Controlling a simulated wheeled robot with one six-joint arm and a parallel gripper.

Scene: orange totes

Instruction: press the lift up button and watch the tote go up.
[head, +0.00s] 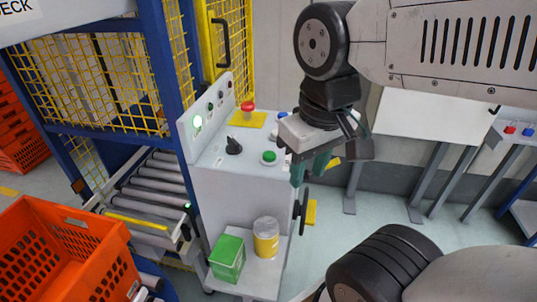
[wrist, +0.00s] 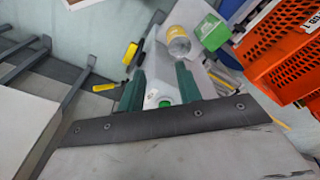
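A grey control console (head: 235,195) stands in the middle of the head view. Its top carries a green button (head: 268,158), a blue button (head: 283,115), a red mushroom button (head: 248,106) on a yellow plate and a black knob (head: 234,146). I can read no label saying which one is lift up. My gripper (head: 309,172) has green fingers and hangs just right of the green button, pointing down. In the wrist view the fingers are apart with nothing held, and the green button (wrist: 165,103) shows between them. An orange tote (head: 100,262) is at the lower left.
A roller conveyor (head: 155,190) leads into a blue frame with yellow mesh (head: 95,85). A green box (head: 227,258) and a yellow-banded jar (head: 266,240) stand on the console's lower shelf. Tables stand at the right; the floor before them is clear.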

